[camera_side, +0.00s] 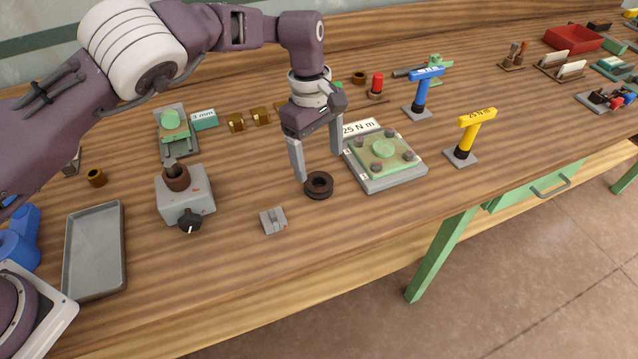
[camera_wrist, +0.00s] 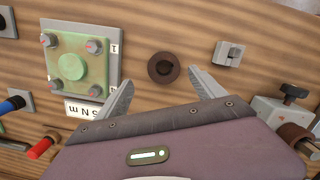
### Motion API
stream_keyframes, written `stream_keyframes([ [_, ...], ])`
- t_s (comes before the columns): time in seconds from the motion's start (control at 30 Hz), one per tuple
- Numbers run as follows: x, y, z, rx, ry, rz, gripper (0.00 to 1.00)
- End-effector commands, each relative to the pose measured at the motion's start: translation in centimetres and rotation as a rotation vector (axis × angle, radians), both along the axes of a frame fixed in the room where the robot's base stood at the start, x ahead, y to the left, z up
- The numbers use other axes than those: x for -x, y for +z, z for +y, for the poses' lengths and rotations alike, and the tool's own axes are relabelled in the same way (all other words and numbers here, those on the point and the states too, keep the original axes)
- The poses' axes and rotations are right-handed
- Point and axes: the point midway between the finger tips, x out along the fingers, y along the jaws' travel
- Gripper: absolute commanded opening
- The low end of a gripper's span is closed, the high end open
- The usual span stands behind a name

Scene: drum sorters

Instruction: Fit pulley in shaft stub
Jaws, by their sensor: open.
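The pulley (camera_side: 319,185), a dark brown grooved ring with a central hole, lies flat on the bench. My gripper (camera_side: 319,167) is open and empty above it, fingers pointing down. In the wrist view the pulley (camera_wrist: 163,68) shows just beyond and between the two spread fingertips (camera_wrist: 160,78), apart from both. What looks like the shaft stub is the grey block (camera_side: 186,209) to the left, with a black knob in front and a brown upright cylinder (camera_side: 177,179) with a grey tip on top. It also shows at the wrist view's right edge (camera_wrist: 262,110).
A small grey notched block (camera_side: 273,220) lies left of the pulley. A green plate with bolts (camera_side: 384,182) stands close on the right. Blue (camera_side: 422,90) and yellow (camera_side: 467,137) T-handled tools stand farther right. An empty grey tray (camera_side: 93,287) lies at left.

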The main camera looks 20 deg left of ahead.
Motion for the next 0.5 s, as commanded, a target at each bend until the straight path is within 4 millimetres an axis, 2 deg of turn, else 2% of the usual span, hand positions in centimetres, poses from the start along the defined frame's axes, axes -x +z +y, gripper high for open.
stream_keyframes([
  [0.23, 1.1, -4.4, -0.2, -0.003, 0.000, 0.002, 0.79],
  [0.33, 1.0, -5.3, -0.3, -0.001, -0.001, 0.000, 0.79],
  [0.5, 1.0, -5.4, -0.4, 0.000, -0.001, -0.001, 0.79],
])
